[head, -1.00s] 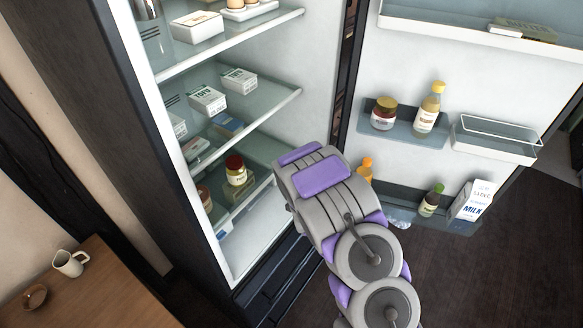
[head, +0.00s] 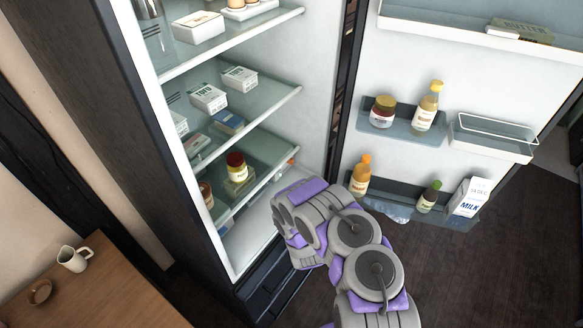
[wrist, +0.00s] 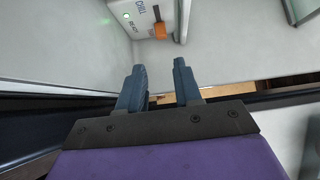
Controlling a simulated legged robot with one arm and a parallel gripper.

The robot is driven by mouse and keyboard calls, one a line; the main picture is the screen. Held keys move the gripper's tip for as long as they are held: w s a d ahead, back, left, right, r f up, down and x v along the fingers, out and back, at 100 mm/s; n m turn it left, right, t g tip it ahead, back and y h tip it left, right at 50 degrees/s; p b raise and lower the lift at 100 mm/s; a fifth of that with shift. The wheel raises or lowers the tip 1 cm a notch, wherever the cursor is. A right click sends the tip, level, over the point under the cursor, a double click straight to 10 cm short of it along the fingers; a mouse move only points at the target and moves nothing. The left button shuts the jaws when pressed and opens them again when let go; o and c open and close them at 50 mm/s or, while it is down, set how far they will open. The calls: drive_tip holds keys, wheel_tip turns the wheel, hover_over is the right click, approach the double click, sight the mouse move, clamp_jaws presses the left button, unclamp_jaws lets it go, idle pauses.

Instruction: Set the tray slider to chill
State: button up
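In the wrist view, a white slider panel (wrist: 150,15) carries an orange knob (wrist: 159,30), the word "CHILL" and a lit green light (wrist: 127,17). The panel runs out of the top of that view, so its full track is cut off. My gripper (wrist: 160,66) is open and empty, its two dark blue fingers apart. The knob lies ahead of the fingertips, apart from them. In the head view, a small orange spot (head: 291,161) low inside the fridge may be the same knob. My arm hides the gripper's fingers there.
The fridge door stands open at right, with bottles and a milk carton (head: 470,197) in its bins. Glass shelves (head: 258,103) hold boxes and jars, including a red-lidded jar (head: 237,167).

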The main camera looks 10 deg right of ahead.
sight(291, 164)
drive_tip(key=w+b, duration=0.5)
drive_tip(key=w, duration=0.9)
drive_tip(key=shift+w, duration=0.35)
drive_tip(key=shift+c, duration=0.2)
clamp_jaws()
